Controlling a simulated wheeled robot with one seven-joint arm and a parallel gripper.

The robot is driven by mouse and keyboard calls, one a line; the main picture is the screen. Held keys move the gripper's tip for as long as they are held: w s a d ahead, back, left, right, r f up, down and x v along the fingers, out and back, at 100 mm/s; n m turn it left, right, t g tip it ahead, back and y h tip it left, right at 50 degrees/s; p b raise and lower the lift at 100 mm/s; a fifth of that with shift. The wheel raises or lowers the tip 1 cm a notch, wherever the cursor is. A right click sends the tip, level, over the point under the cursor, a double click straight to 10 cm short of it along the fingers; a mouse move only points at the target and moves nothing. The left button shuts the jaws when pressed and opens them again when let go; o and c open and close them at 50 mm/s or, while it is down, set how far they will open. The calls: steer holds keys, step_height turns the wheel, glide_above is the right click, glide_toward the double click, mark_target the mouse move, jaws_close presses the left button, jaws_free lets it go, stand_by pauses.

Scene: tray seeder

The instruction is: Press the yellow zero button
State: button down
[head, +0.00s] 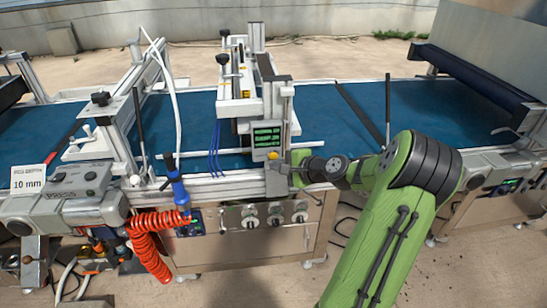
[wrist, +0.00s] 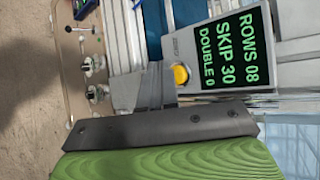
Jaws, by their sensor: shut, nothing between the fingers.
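The yellow zero button (wrist: 180,76) sits on a grey control box just below its display (wrist: 233,50), which reads ROWS 08, SKIP 30, DOUBLE 0 in green. In the head view the button (head: 272,155) is a small yellow spot under the green-lit display (head: 267,137). My gripper (head: 279,172) is right in front of the button, close below it in the picture. In the wrist view the shut, empty grey fingers (wrist: 155,72) end just left of the button. Part of the button's edge is by the fingers; I cannot tell whether they touch it.
The blue belt (head: 190,118) runs behind the control box under a metal frame. Knobs (head: 249,210) line the steel front panel below. A blue-handled tool (head: 179,190) and a coiled red hose (head: 150,250) are at the left. A card reading 10 mm (head: 28,180) stands farther left.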

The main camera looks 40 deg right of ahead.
steer(key=shift+w, duration=0.1)
steer(key=shift+w+d+p, duration=0.2)
steer(key=shift+w+p, duration=0.05)
steer(key=shift+p, duration=0.1)
steer(key=shift+w+d+p, duration=0.3)
steer(key=shift+w, duration=0.15)
stand_by(0.7)
steer(key=shift+s+a, duration=0.5)
steer(key=shift+s, duration=0.3)
steer(key=s+a, duration=0.1)
steer(key=s, duration=0.1)
steer(key=s+a+b, duration=0.1)
steer(key=s, duration=0.1)
steer(key=shift+a, duration=0.4)
stand_by(0.6)
